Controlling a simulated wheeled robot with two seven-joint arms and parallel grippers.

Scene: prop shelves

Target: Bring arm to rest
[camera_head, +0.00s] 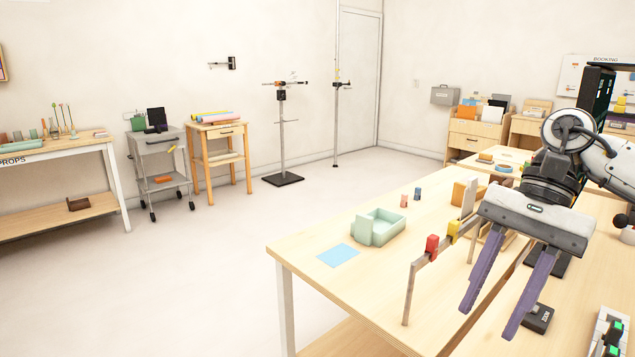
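My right gripper (492,318) is at the right of the head view, its arm coming in from the right edge. Its two purple fingers are spread apart and point down toward the viewer, with nothing between them. It hangs above the wooden table (310,248), just right of a thin rail (408,292) that carries a red block (432,246) and a yellow block (453,231). Part of the rail is close to or behind the fingers; I cannot tell if they touch. My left gripper does not show.
A pale green tray (385,232) and a blue square (338,256) lie on the table's left part. A black box (538,318) sits below the gripper's fingers. A grey cart (160,160), a small wooden stand (220,160) and a pole stand (283,140) line the back wall. The floor at left is clear.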

